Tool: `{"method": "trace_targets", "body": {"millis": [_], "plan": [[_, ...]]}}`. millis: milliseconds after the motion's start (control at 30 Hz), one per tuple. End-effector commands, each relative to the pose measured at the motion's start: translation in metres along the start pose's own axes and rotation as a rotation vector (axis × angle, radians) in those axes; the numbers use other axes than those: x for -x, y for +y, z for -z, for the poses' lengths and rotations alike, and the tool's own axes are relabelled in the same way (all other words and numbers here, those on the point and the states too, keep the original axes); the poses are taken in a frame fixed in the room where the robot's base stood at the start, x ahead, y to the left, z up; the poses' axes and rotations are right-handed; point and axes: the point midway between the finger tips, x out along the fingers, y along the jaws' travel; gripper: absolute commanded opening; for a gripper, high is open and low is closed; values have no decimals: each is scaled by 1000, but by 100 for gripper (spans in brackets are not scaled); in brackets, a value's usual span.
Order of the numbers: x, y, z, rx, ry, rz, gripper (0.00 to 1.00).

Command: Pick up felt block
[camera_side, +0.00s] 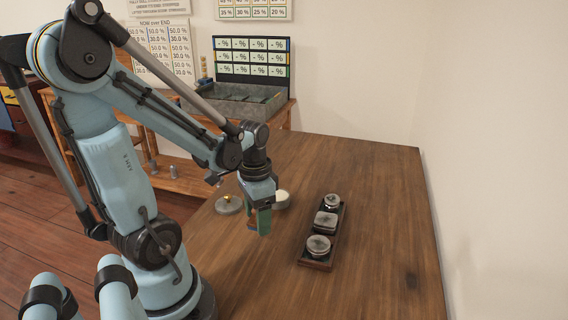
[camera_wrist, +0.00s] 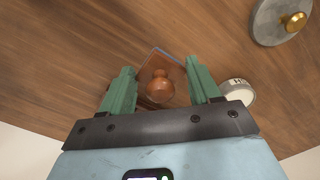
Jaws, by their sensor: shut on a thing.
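The felt block is a brown wooden block (camera_wrist: 160,88) with a round knob on top and a thin blue edge along its far side. In the wrist view it sits between the two green fingers of my gripper (camera_wrist: 159,70), which are shut on it. In the side view my gripper (camera_side: 261,217) points down over the near-left part of the table, and a bit of the brown block (camera_side: 251,219) shows beside the green finger. Most of the block is hidden there. I cannot tell whether its underside touches the table.
A grey disc with a brass knob (camera_side: 229,206) and a white-topped round thing (camera_side: 283,199) stand close to my gripper. A dark tray (camera_side: 316,264) holding three metal-topped items lies to the right. The wooden table (camera_side: 375,200) is clear further right.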

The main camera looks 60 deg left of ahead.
Motion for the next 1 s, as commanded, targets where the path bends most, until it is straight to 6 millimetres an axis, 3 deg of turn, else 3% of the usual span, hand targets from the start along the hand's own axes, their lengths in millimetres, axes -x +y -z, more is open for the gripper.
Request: {"method": "trace_targets", "body": {"millis": [300, 500, 733, 1000], "plan": [[34, 60, 0, -9, 0, 1, 32], [51, 87, 0, -6, 0, 1, 32], [60, 102, 1, -2, 0, 1, 32], [62, 104, 1, 1, 0, 1, 32]]}}
